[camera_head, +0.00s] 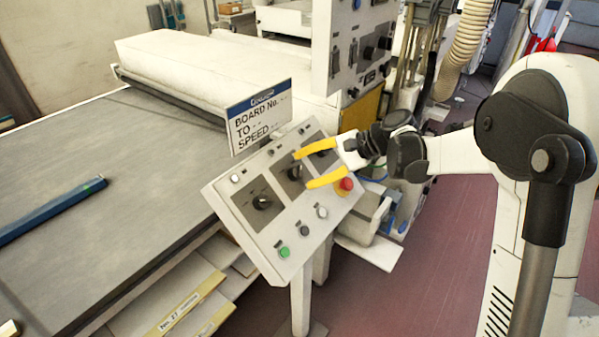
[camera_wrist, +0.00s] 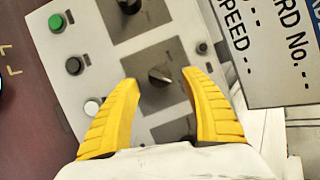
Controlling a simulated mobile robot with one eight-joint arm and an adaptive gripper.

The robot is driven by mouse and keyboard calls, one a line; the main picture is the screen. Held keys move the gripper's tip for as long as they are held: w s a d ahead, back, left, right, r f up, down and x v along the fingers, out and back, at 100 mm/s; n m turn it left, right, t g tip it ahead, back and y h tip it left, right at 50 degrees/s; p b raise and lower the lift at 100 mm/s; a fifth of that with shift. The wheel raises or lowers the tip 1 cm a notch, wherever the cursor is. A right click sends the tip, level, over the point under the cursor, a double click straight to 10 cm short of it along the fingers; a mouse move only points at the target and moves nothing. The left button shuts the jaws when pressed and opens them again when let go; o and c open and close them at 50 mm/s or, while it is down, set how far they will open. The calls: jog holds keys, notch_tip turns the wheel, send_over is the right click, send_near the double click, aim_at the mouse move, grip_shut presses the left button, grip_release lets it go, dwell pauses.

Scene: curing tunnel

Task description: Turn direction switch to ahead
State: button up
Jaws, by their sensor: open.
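A tilted grey control panel (camera_head: 238,217) carries three dark rotary switches in a row. The middle switch (camera_head: 294,173) is between my yellow fingertips in the head view. In the wrist view this black knob (camera_wrist: 160,76) sits on a dark plate, between and just beyond the fingers. My gripper (camera_head: 303,170) is open, one finger on each side of the knob; I cannot tell whether either touches it. The left switch (camera_head: 262,202) is clear of the fingers and shows at the top of the wrist view (camera_wrist: 130,5). The right switch (camera_head: 322,151) is partly hidden. The labels are unreadable.
Below the switches are a green button (camera_head: 284,252), a black button (camera_head: 304,229), a white button (camera_head: 321,212) and a red mushroom button (camera_head: 346,184) close to my lower finger. A "BOARD No." sign (camera_head: 259,115) stands at the panel's upper edge. A conveyor table (camera_head: 90,230) lies left.

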jog(key=v, duration=0.9)
jog(key=shift+d+r, duration=0.2)
jog(key=shift+s, duration=0.15)
